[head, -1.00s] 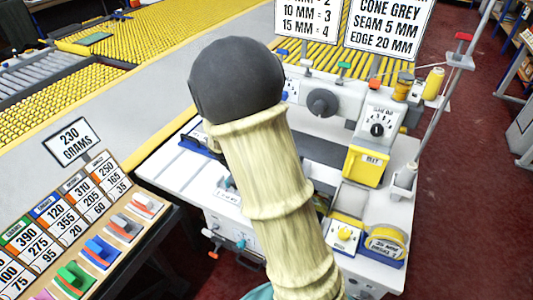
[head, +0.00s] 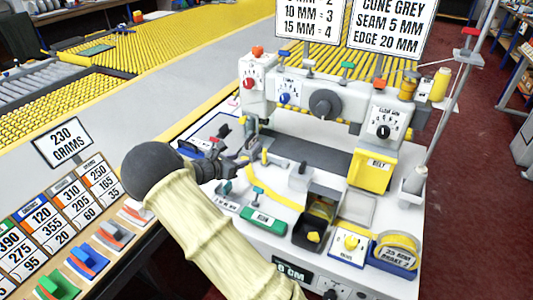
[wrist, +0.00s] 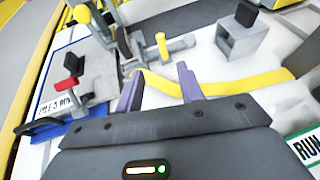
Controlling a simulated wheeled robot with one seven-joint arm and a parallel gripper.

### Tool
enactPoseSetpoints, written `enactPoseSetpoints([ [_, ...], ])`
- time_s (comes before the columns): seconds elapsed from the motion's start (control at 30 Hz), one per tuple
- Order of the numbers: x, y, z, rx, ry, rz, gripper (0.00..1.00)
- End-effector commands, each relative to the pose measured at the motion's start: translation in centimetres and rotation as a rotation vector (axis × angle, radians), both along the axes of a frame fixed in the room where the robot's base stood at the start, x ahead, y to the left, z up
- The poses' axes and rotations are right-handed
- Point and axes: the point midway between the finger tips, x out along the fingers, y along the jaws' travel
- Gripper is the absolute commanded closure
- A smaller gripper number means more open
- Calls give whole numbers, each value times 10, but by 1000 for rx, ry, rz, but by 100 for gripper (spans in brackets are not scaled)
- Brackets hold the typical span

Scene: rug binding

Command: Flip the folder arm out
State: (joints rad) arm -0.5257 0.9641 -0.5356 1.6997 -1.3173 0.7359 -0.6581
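My gripper (head: 246,161) is over the left part of the sewing machine's white bed. In the wrist view its two purple fingers (wrist: 160,90) stand apart with nothing clamped between them. Just beyond the fingertips is a grey metal bracket with a bar and an upright yellow-tipped knob (wrist: 161,45), which looks like the folder arm. A yellow binding strip (wrist: 215,83) runs from beside it to the right. The fingers look close to the bracket, but I cannot tell whether they touch it. In the head view my gripper and wrist partly hide this area.
A plate with a red knob (wrist: 70,85) and a black lever (wrist: 40,127) lie left of the fingers. A grey hollow block (wrist: 241,40) stands at right.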

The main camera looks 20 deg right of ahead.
Motion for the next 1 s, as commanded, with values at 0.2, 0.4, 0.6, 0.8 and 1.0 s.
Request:
enactPoseSetpoints([
  [0.2, 8, -17, -8, 1, 1, -3, 62],
  [0.4, 22, -44, -21, 1, 1, -2, 62],
  [0.6, 36, -74, -34, 2, 0, -3, 62],
  [0.8, 51, -104, -47, 2, -1, -3, 62],
  [1.0, 65, -130, -60, 2, 0, -2, 62],
])
